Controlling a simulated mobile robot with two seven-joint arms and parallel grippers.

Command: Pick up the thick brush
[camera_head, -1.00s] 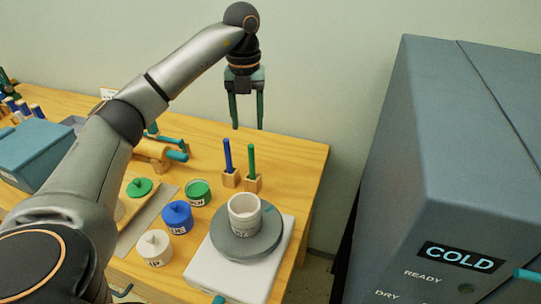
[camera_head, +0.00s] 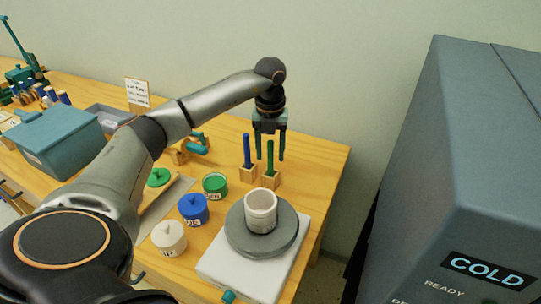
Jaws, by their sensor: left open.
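Two upright handles stand in small wooden blocks on the table: a blue one (camera_head: 246,150) and a green one (camera_head: 270,157). I cannot tell from this view which is the thick brush. My left gripper (camera_head: 270,146) points down with its fingers apart and empty. In the head view the green handle shows between the two fingers, and the blue handle is just left of them. Whether the fingers are around the green handle or behind it is not clear. My right gripper is not in view.
A white cup (camera_head: 261,208) stands on a grey wheel (camera_head: 236,236) in front of the blocks. Green (camera_head: 215,184), blue (camera_head: 193,208) and white (camera_head: 167,236) pots stand to the left. A teal box (camera_head: 62,142) is farther left. A large grey cabinet (camera_head: 470,170) rises at the right.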

